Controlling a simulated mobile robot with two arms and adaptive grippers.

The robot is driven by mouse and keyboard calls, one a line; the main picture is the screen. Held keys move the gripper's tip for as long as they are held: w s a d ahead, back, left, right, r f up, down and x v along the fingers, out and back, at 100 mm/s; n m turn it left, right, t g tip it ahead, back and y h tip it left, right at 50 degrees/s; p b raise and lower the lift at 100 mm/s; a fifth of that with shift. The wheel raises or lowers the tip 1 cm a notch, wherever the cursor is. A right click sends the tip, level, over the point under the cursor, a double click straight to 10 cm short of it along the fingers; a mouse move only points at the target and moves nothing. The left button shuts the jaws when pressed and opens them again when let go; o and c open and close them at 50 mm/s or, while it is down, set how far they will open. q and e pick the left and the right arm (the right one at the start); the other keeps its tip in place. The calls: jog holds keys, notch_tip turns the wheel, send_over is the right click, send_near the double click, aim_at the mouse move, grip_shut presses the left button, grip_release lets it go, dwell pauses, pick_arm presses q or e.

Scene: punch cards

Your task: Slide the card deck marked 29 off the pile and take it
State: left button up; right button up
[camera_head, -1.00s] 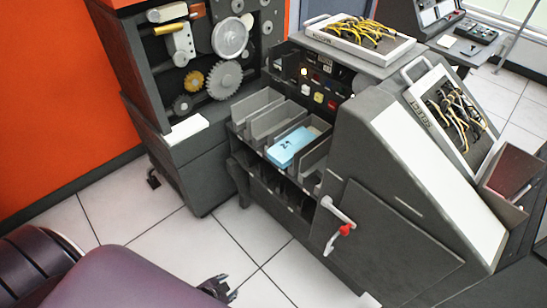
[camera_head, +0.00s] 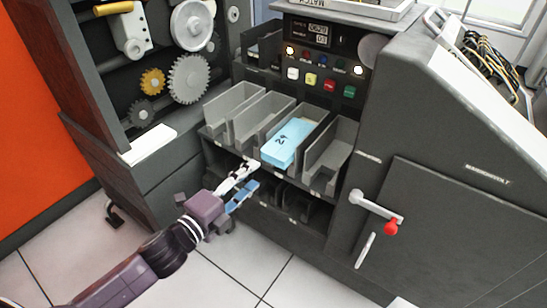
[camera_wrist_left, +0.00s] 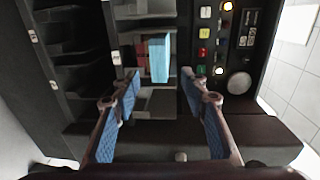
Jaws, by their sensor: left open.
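The light blue card deck marked 29 (camera_head: 286,143) lies in one of the grey card pockets on the front of the dark machine. Its near end shows at the pocket's open front. In the left wrist view the blue deck (camera_wrist_left: 158,60) lies ahead, between the fingertip directions, with a brownish strip (camera_wrist_left: 142,58) beside it. My left gripper (camera_head: 250,177) is open and empty, in front of the pockets, lower and to the left of the deck, not touching it. Both fingers with blue pads (camera_wrist_left: 160,84) are spread in the wrist view. My right gripper is not seen.
Grey pocket dividers (camera_head: 232,108) stand on both sides of the deck. A panel with coloured buttons (camera_head: 329,86) is behind. A crank with a red knob (camera_head: 391,227) sticks out at the right. White floor (camera_head: 300,287) is free in front.

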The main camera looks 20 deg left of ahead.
aim_at(271, 159)
pick_arm(q)
jog(key=b+x, duration=0.1)
jog(key=x, duration=0.5)
jog(key=shift+w, duration=0.1)
jog(key=x, duration=0.3)
jog(key=shift+w+d, duration=0.15)
jog(key=shift+w, duration=0.25)
jog(key=shift+x, duration=1.2)
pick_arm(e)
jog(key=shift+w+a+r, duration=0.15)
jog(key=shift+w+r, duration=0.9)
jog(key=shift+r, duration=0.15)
pick_arm(q)
grip_shut()
